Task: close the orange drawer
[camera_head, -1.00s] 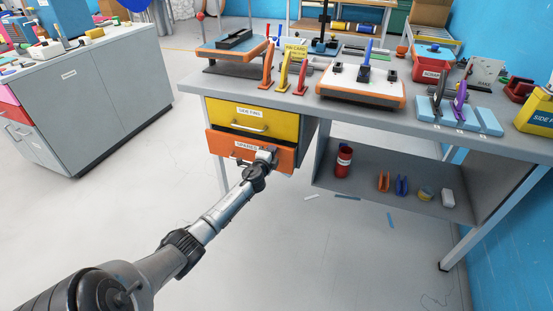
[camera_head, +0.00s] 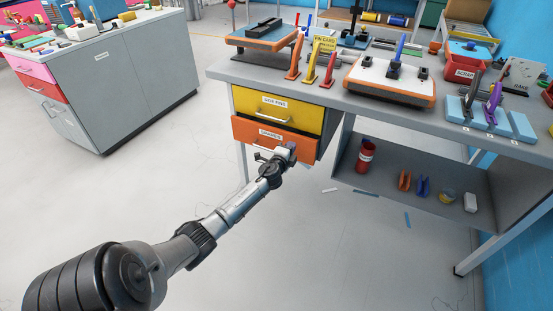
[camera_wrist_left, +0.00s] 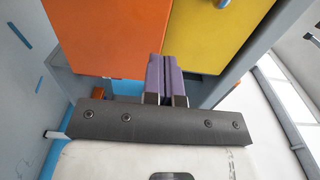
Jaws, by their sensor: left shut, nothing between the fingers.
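The orange drawer (camera_head: 270,137) is the lower drawer under the workbench, just below the yellow drawer (camera_head: 277,111). Its front looks nearly flush with the yellow one; I cannot tell whether a small gap is left. My left gripper (camera_head: 288,150) is at the right part of the orange front, beside its handle. In the left wrist view, its purple fingers (camera_wrist_left: 166,80) are shut and empty, pointing at the edge between the orange front (camera_wrist_left: 100,35) and the yellow front (camera_wrist_left: 210,38). Contact with the front cannot be told for certain. My right gripper is not in view.
The workbench top (camera_head: 330,94) holds trays, colored stands and a red scrap bin (camera_head: 466,62). An open shelf (camera_head: 400,212) right of the drawers holds a red can and small parts. A grey cabinet (camera_head: 125,85) stands at left; the floor between is clear.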

